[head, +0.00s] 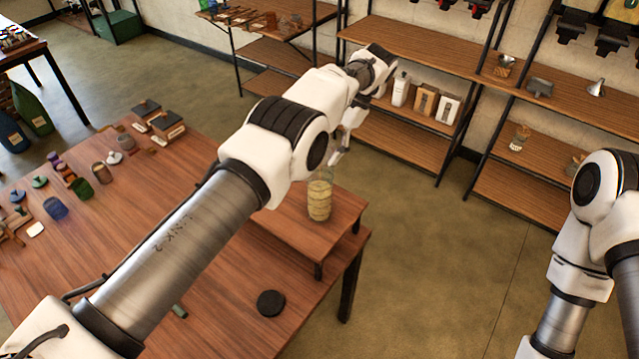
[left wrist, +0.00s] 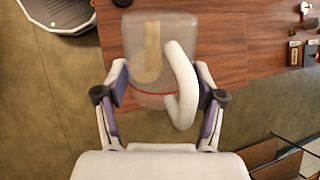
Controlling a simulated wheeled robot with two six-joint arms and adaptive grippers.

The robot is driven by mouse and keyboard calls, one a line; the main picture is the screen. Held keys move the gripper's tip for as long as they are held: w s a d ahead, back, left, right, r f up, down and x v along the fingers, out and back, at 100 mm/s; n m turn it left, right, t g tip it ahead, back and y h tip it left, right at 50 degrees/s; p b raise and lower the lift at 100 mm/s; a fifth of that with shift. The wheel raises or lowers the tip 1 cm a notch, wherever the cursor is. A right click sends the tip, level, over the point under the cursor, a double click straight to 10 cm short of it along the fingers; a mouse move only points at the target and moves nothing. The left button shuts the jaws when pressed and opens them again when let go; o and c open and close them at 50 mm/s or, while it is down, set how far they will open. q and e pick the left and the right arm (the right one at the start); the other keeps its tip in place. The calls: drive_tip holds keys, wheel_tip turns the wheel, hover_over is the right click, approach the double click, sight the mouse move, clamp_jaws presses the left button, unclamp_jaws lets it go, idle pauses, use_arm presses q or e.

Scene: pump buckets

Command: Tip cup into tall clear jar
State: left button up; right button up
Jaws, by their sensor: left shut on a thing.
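My left gripper (head: 341,146) is just above and beyond the jar in the head view. In the left wrist view this gripper (left wrist: 162,84) is shut on a clear cup (left wrist: 140,60) with a thick white handle and a red line. A yellowish strip shows in or through the cup; I cannot tell which. The cup is mostly hidden in the head view. My right gripper is out of frame.
The wooden stand (head: 343,228) sits at the table's right end. A black disc (head: 270,303) lies near the table's front edge. Several small coloured items and boxes stand at the table's left. Shelves (head: 400,135) with bottles and boxes stand beyond; floor lies between.

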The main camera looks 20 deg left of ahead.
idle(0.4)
use_arm(q)
drive_tip(key=shift+w+r+t, duration=0.15)
drive_tip(key=shift+r+t, duration=0.1)
drive_tip(key=shift+t, duration=0.35)
drive_tip(key=shift+s+r+t+h+b, duration=0.1)
drive_tip(key=shift+s+t+h+b, duration=0.15)
drive_tip(key=shift+t+h+b, duration=0.4)
drive_tip(key=t+b, duration=0.2)
drive_tip(key=b, duration=0.3)
drive_tip(key=r+n+t+h+b, duration=0.1)
drive_tip(key=t+b, duration=0.2)
drive_tip(key=b, duration=0.1)
drive_tip(key=t+h+b, duration=0.1)
drive_tip(key=t+b, duration=0.2)
drive_tip(key=b, duration=0.2)
drive_tip(key=shift+r+h+b, duration=0.25)
drive_tip(key=shift+r+b, duration=0.1)
drive_tip(key=shift+r, duration=0.05)
drive_tip(key=shift+w+r, duration=0.1)
drive_tip(key=shift+r, duration=0.2)
